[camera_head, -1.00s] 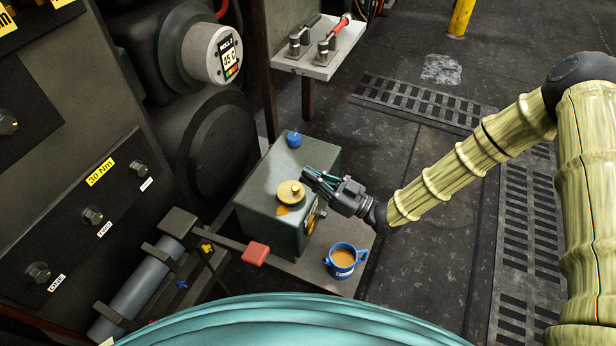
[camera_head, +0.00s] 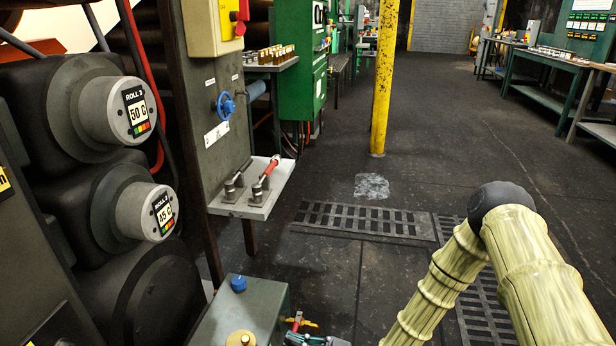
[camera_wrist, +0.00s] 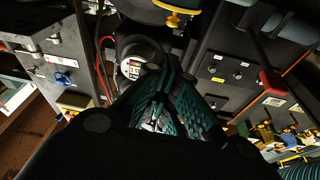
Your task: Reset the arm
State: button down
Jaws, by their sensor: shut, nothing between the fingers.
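My arm, with pale yellow-green ribbed links, comes in from the lower right of the head view. My gripper (camera_head: 312,339) is only partly visible at the bottom edge there, just right of a grey-green box (camera_head: 268,292). Whether it touches the box cannot be told. In the wrist view my gripper's dark teal fingers (camera_wrist: 168,78) are together and hold nothing. The box has a blue knob (camera_head: 238,284) and a brass knob (camera_head: 240,339) on top.
Left stand dark rolls with a Roll 3 display (camera_head: 137,112) and a Roll 2 display (camera_head: 164,214). A grey shelf with levers (camera_head: 248,202) juts out behind the box. A yellow post (camera_head: 384,80) stands farther back. The floor between post and arm is clear.

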jog(key=s+d+f+m+h, duration=0.4)
jog(key=d+f+h, duration=0.15)
jog(key=f, duration=0.25)
jog(key=s+d+f+m+h, duration=0.4)
jog(key=s+f+m+h, duration=0.15)
jog(key=f, duration=0.25)
jog(key=s+d+m+g+h+p, duration=0.1)
jog(key=s+d+m+g+h, duration=0.6)
jog(key=s+d, duration=1.1)
notch_tip(320, 180, up, 29)
jog(key=n+t+h+p, duration=0.2)
jog(key=p, duration=2.8)
jog(key=shift+w+a, duration=0.2)
jog(key=shift+w, duration=0.05)
